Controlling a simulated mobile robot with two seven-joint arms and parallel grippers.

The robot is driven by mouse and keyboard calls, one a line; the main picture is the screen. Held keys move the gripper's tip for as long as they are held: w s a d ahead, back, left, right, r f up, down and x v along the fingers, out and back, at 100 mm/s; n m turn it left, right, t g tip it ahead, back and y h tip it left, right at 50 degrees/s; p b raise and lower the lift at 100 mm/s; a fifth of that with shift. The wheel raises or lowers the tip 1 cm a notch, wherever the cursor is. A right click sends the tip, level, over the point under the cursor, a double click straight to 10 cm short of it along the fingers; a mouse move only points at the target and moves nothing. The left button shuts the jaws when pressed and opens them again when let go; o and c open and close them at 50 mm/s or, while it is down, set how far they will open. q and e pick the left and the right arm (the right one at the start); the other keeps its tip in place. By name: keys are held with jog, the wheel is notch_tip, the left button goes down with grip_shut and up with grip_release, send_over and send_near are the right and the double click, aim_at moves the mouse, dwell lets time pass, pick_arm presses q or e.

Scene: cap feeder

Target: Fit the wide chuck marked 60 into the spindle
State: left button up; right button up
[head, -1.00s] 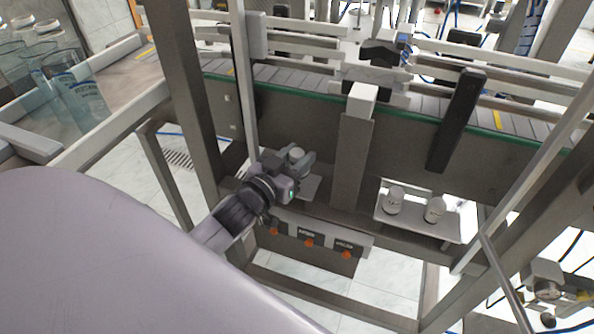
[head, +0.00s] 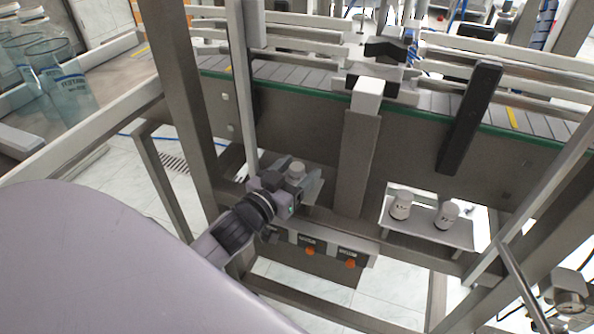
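Two pale grey chucks stand upright on a metal tray (head: 424,226) below the conveyor, a left one (head: 400,206) and a right one (head: 447,215). Their marks are too small to read. My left gripper (head: 294,180) is over a small shelf (head: 316,186) left of the middle post. A third pale cylinder (head: 297,167) shows at its fingers. I cannot tell whether the fingers grip it or only stand around it. I cannot make out the spindle for certain. My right gripper is not in view.
A grey post (head: 359,160) stands between the shelf and the tray. A panel with orange buttons (head: 330,252) is just below my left gripper. The conveyor (head: 300,77) runs behind, with a dark upright bar (head: 468,120) in front. Glass bottles (head: 65,85) stand at far left.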

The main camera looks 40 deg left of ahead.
pick_arm(q)
jog(key=shift+r, duration=0.15)
jog(key=s, duration=1.2)
jog(key=s+d+f+g, duration=0.2)
jog(key=d+f, duration=0.1)
jog(key=f, duration=0.3)
jog(key=s+d+f+m+g+h, duration=0.1)
jog(key=s+d+f+g, duration=0.1)
jog(key=f, duration=0.4)
jog(key=s+d+f+m+g+h, duration=0.1)
jog(key=s+d+f+g, duration=0.1)
jog(key=d+f, duration=0.3)
jog(key=shift+f+g, duration=0.6)
jog(key=shift+f, duration=0.2)
